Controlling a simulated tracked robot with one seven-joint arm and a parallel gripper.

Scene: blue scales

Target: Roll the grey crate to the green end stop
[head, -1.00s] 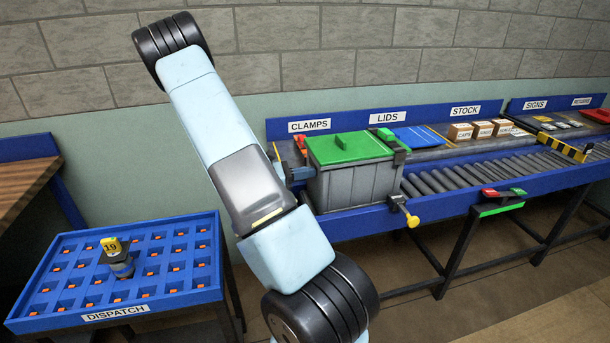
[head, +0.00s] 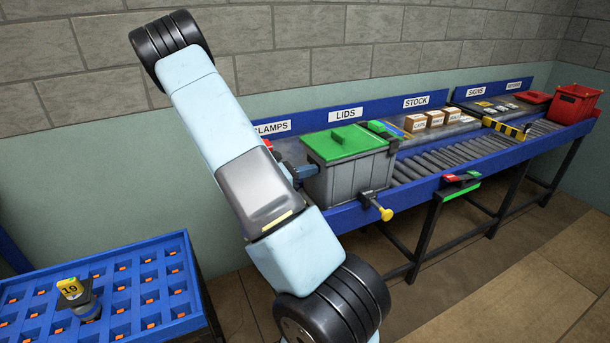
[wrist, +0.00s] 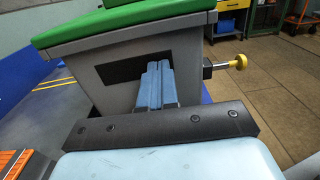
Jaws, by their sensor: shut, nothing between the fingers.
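The grey crate (head: 345,183) with a green lid (head: 343,142) stands upright on the blue roller bench below the LIDS sign. In the wrist view its near end wall (wrist: 110,92) has a dark slot. My gripper (head: 310,170) is at the crate's left end. In the wrist view my gripper's blue fingers (wrist: 158,70) are together and empty, in front of the slot; I cannot tell whether they touch or enter it. Right of the crate are rollers (head: 425,163) and a yellow-black striped bar (head: 505,129). I cannot identify a green end stop for certain.
A yellow knob (head: 385,213) sticks out from the bench's front edge beside the crate. Small boxes (head: 437,118) sit behind the rollers, and a red bin (head: 574,103) stands at the far right. A blue tray (head: 150,285) is at lower left.

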